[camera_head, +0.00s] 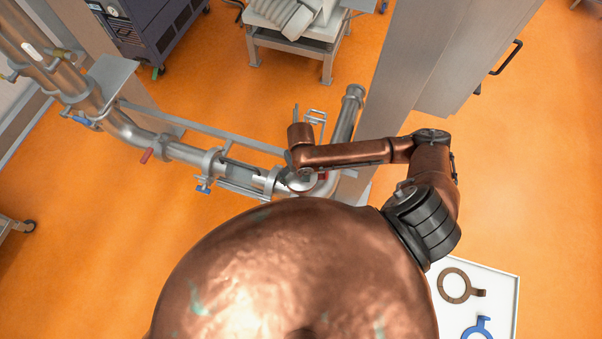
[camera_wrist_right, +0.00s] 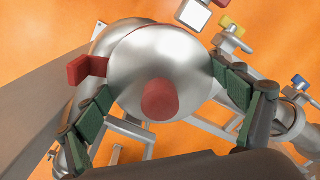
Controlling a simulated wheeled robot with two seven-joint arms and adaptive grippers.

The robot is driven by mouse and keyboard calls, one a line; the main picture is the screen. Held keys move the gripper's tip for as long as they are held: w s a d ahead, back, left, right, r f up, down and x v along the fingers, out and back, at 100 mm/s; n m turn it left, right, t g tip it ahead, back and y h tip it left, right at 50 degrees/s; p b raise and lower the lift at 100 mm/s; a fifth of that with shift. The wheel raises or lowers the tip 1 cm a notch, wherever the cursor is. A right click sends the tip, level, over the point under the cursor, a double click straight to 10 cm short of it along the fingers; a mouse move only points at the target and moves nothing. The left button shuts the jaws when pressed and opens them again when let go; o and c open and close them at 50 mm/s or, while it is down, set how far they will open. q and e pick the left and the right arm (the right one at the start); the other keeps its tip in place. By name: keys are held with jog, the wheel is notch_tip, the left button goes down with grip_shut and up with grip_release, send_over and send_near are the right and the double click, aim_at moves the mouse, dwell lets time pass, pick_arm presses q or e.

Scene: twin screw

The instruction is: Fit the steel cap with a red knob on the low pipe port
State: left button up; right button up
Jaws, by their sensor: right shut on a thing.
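The steel cap (camera_wrist_right: 165,55) is a round, shiny dome with a red knob (camera_wrist_right: 160,100) in its middle. My right gripper (camera_wrist_right: 168,90) is shut on the cap, with green-padded fingers at its left and right sides. In the head view the cap (camera_head: 301,181) shows under my right wrist, over the end of the low pipe (camera_head: 325,186). The port is hidden behind the cap, and I cannot tell whether the cap touches it. My left gripper is out of view.
A red handle (camera_wrist_right: 88,70) lies close to the cap's left edge. The steel pipe run (camera_head: 185,152) with coloured valve handles extends left. A grey post (camera_head: 400,70) stands right of the pipe. A white tray (camera_head: 505,290) holds a brown ring (camera_head: 446,288) and a blue ring tool (camera_head: 482,324).

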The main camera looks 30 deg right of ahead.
jog(key=shift+f, duration=0.25)
jog(key=o, duration=1.4)
notch_tip(320, 180, up, 12)
